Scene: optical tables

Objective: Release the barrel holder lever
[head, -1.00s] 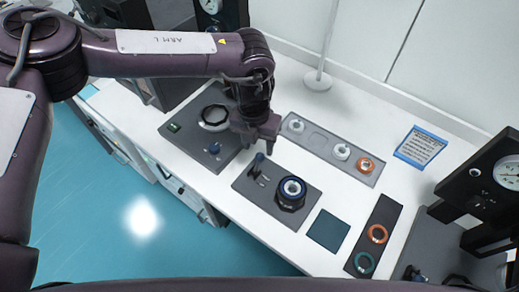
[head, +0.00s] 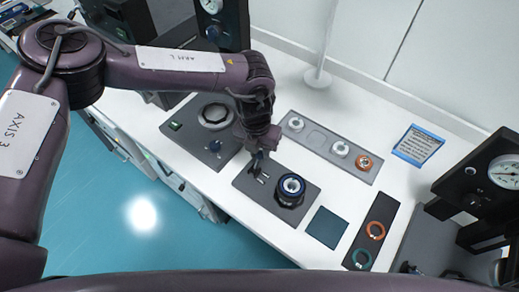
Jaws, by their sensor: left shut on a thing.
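The barrel holder is a dark grey plate (head: 243,184) on the white table, near the middle of the head view. A round black holder with a blue-ringed barrel (head: 291,187) stands on its right part. A small lever (head: 255,168) stands up on its left part, next to a slot. My left gripper (head: 258,151) comes down from above and is shut on the lever, hiding its top. My right gripper is not in view.
A dark teal mat (head: 326,228) and a dark strip with two rings (head: 373,232) lie to the right. A gauge press (head: 490,180) stands far right.

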